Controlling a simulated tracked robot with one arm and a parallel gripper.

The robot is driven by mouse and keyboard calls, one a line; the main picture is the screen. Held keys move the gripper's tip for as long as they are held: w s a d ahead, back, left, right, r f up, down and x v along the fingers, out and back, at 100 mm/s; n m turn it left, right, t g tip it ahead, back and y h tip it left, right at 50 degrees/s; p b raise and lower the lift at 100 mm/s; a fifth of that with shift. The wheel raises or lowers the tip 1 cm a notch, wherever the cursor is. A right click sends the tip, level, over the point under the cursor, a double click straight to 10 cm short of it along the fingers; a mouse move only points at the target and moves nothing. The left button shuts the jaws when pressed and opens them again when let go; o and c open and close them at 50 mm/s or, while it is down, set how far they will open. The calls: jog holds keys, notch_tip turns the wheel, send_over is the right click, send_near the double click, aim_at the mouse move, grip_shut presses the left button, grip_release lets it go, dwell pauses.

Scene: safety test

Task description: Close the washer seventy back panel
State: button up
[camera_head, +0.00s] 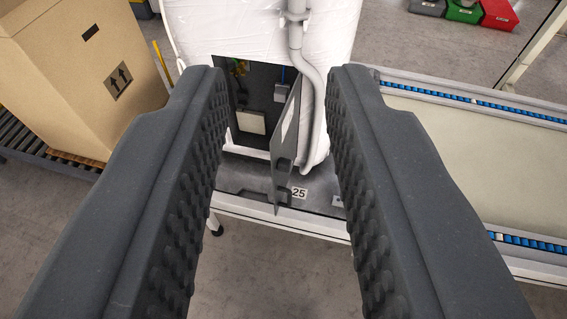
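The white washer (233,30) stands upright at the top middle on a grey platform. A dark rectangular opening (262,88) in its back shows components inside, among them a pale box. The grey back panel (284,140) stands swung open at the right side of this opening, seen nearly edge-on. My gripper (277,92) is open, with its two dark ridged fingers wide apart. In the picture the opening and panel appear between the fingers. Nothing is held, and I see no contact with the panel. The left finger covers part of the washer's left side.
A grey hose (313,80) runs down the washer right of the panel. The platform (238,178) carries a label "25". A cardboard box (75,75) sits on rollers at left. A conveyor (470,150) is at right. Coloured cases (463,11) lie at the back.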

jog(key=w+f, duration=0.2)
jog(key=w+d+f+g, duration=0.1)
jog(key=w+f, duration=0.1)
jog(key=f, duration=0.1)
jog(key=w+d+f+g+p, duration=0.1)
jog(key=w+f, duration=0.1)
jog(key=f, duration=0.1)
jog(key=shift+w+d+m, duration=0.25)
jog(key=shift+w+m, duration=0.1)
jog(key=shift+m, duration=0.05)
grip_shut()
jog(key=w+d+f+m+g+y+p, duration=0.1)
jog(key=w+d+f+g, duration=0.15)
jog(key=f, duration=1.05)
jog(key=w+d+f+m+g+y+p, duration=0.1)
jog(key=w+d+f+m+g, duration=0.15)
jog(key=f, duration=1.05)
jog(key=w+d+f+g+y+p, duration=0.15)
jog(key=w+f, duration=0.25)
jog(key=f, duration=0.9)
jog(key=a+r+b+x, duration=0.1)
jog(key=x, duration=1)
jog(key=shift+w+a+h, duration=0.35)
jog(key=shift+a, duration=0.05)
